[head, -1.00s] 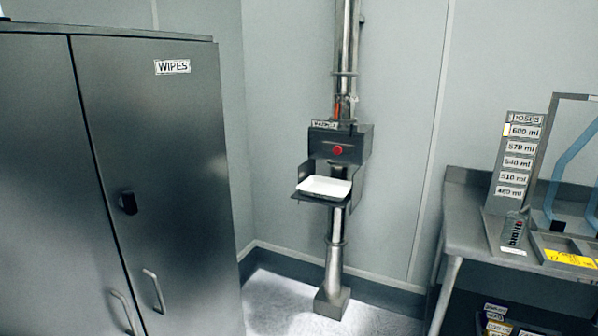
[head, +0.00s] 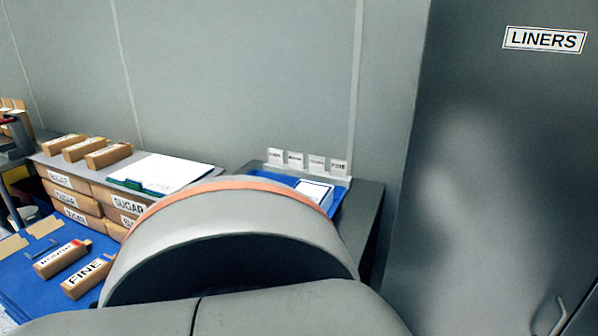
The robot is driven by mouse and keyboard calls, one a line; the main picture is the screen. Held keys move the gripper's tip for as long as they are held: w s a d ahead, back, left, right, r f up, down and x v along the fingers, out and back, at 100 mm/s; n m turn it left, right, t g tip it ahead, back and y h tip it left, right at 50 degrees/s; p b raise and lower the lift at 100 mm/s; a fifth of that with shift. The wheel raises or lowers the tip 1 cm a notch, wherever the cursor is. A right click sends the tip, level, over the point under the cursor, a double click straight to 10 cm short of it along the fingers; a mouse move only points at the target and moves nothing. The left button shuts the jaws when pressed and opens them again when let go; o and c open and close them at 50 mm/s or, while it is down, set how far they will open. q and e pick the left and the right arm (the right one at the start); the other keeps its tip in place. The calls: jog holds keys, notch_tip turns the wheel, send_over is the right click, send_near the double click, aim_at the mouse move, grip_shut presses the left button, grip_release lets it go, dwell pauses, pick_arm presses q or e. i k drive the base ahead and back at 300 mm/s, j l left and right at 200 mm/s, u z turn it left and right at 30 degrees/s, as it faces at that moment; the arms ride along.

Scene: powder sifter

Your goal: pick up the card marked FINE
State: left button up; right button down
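A small white card marked FINE (head: 339,167) stands at the right end of a row of several small white cards. The row sits in a pale holder (head: 305,171) at the back of a grey stand against the wall. The print on the other cards is too small to read surely. An orange-brown box (head: 88,278) at the lower left also bears the word FINE, but it is a box, not a card. Neither of my grippers is in view.
A large curved grey shape with an orange rim (head: 235,186) fills the lower middle and hides part of the stand. A blue tray (head: 341,197) lies before the cards. SUGAR boxes (head: 66,199) stand left; a LINERS cabinet (head: 490,150) stands right.

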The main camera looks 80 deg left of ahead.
aim_at(338, 167)
jog(key=u, duration=2.2)
